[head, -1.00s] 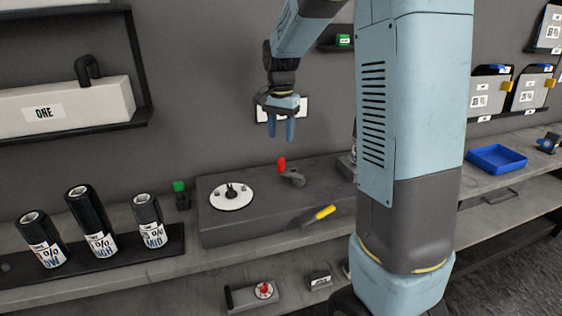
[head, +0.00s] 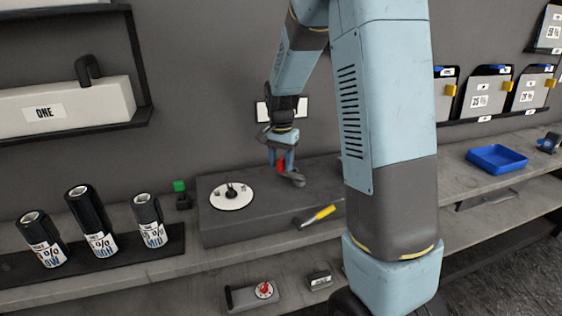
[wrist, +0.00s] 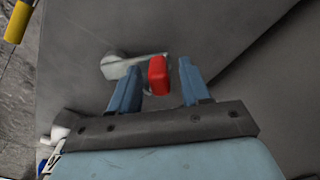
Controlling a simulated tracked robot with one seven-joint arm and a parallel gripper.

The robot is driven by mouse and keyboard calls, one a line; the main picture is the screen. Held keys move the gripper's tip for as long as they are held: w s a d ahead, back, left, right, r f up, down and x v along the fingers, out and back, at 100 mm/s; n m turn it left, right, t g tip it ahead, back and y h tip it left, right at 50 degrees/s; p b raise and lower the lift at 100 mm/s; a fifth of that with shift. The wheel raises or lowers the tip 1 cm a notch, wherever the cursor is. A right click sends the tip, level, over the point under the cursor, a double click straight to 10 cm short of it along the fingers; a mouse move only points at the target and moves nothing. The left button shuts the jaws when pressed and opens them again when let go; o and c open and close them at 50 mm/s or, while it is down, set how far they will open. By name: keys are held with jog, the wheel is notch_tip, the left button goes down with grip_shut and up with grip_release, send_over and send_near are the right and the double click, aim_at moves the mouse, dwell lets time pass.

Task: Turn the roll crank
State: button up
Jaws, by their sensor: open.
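The roll crank is a grey arm (head: 293,178) with a red handle (head: 280,166), on top of the dark grey box (head: 225,226). My gripper (head: 283,163) is lowered over the crank from above, with its blue fingers at the red handle. In the wrist view my gripper (wrist: 157,84) is open, with the red handle (wrist: 158,76) between its two fingertips and a small gap on each side. The grey crank arm (wrist: 122,64) runs left from the handle. No firm hold on the handle shows.
A white round dial (head: 232,196) lies on the box left of the crank. Several black rolls (head: 91,222) stand on the left, and a blue tray (head: 497,158) is on the right. My arm covers the box's right end.

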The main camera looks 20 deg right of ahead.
jog(key=shift+c, duration=0.4)
grip_shut()
jog(key=shift+w, duration=0.1)
